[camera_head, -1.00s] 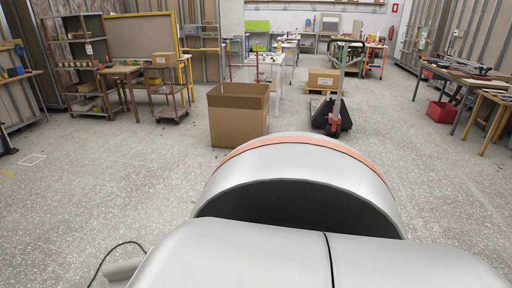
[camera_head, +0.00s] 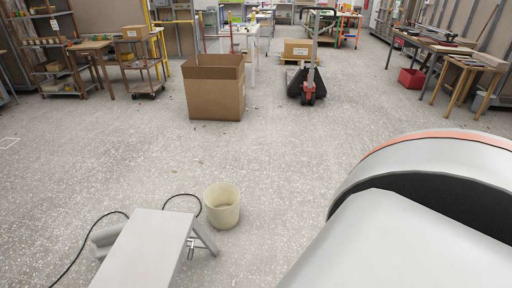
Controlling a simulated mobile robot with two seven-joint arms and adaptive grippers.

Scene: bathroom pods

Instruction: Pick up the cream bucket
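The cream bucket (camera_head: 222,211) stands upright on the speckled floor, low and left of centre in the head view. Its open top faces up and it looks empty. A large grey rounded part, which seems to be my own arm, fills the lower right, well apart from the bucket. Neither of my grippers is in view, so I cannot see their fingers.
A grey bench-like object (camera_head: 150,248) stands just left of the bucket, with a black cable (camera_head: 92,228) around it. A large open cardboard box (camera_head: 215,95) and a pallet jack (camera_head: 306,85) stand farther back. The floor between is clear.

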